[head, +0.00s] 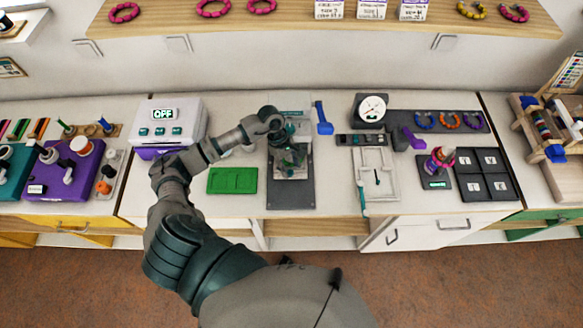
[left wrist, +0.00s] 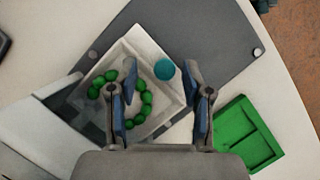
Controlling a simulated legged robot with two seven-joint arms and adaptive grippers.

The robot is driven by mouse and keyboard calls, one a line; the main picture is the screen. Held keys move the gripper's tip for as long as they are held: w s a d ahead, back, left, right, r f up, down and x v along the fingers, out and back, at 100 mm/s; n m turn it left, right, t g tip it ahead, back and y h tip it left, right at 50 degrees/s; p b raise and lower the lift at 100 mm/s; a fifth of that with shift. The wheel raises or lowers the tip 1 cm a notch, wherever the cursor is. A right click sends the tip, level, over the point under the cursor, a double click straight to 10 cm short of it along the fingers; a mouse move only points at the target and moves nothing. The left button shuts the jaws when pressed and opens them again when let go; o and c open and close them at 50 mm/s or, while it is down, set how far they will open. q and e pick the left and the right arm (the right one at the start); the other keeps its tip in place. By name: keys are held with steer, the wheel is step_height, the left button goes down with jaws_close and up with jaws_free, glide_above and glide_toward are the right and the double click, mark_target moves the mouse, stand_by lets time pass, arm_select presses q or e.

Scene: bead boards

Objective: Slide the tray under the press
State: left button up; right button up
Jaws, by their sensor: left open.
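The press (head: 290,113) stands at the back of a dark grey base plate (head: 290,197), with a blue lever (head: 323,120) at its right. The base plate also shows in the left wrist view (left wrist: 205,35). The pale square tray (left wrist: 150,48) lies on it, holding a ring of green beads (left wrist: 146,97). A teal round knob (left wrist: 165,69) is on the tray's edge. My left gripper (head: 290,155) is open above the tray, its fingers (left wrist: 160,85) on either side of the knob. My right gripper is not in view.
A green sorting board (head: 232,181) lies left of the base plate. A white machine marked OFF (head: 166,122) stands at the back left. A white jig (head: 376,175) and a dial gauge (head: 371,108) stand to the right. A shelf (head: 320,15) runs above.

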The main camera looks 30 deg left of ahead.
arm_select(q)
steer(key=v, duration=1)
steer(key=shift+w+r, duration=0.15)
steer(key=shift+r, duration=0.25)
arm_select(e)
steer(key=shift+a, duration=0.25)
